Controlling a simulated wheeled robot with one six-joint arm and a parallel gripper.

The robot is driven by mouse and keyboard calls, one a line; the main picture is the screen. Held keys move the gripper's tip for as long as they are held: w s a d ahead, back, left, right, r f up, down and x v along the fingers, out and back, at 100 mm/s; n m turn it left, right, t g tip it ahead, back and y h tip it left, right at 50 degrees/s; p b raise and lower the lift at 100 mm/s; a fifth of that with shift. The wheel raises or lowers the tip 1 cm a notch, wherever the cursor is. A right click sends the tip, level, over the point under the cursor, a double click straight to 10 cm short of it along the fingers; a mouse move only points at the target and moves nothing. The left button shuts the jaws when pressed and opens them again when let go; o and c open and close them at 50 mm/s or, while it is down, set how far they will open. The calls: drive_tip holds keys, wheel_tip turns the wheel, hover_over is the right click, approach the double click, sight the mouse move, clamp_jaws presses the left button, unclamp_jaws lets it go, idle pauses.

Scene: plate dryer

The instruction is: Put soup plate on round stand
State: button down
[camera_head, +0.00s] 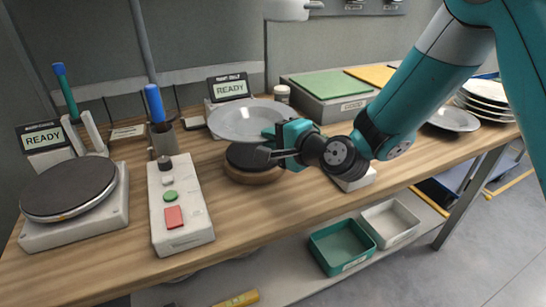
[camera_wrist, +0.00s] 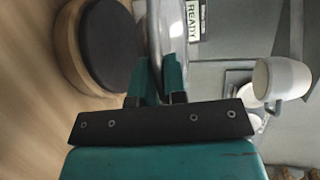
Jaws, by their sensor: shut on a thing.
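The soup plate (camera_head: 246,119) is pale grey and shallow, and its rim is held by my gripper (camera_head: 281,134). In the wrist view the plate (camera_wrist: 166,28) shows edge-on between the two teal fingers (camera_wrist: 159,80). The round stand (camera_head: 252,174) is a wooden disc with a dark top, standing on the table.
A white control box (camera_head: 178,206) with green and red buttons stands left of the stand. A round dark hotplate (camera_head: 68,188) is at far left. A cup with a blue-handled tool (camera_head: 155,104) stands behind. Stacked plates (camera_head: 486,91) are at right.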

drive_tip(key=shift+f+b, duration=0.6)
drive_tip(key=shift+f, duration=1.4)
drive_tip(key=shift+f, duration=0.15)
drive_tip(key=c, duration=1.2)
unclamp_jaws()
drive_tip(key=shift+o, duration=0.2)
drive_tip(key=shift+s+d+b, duration=0.15)
drive_tip(key=shift+d+b, duration=0.05)
drive_tip(key=shift+b, duration=0.1)
drive_tip(key=b+v, duration=1.1)
drive_tip(key=b, duration=0.2)
drive_tip(key=shift+s+d+b, duration=0.15)
drive_tip(key=shift+s+b, duration=0.1)
drive_tip(key=shift+b, duration=0.05)
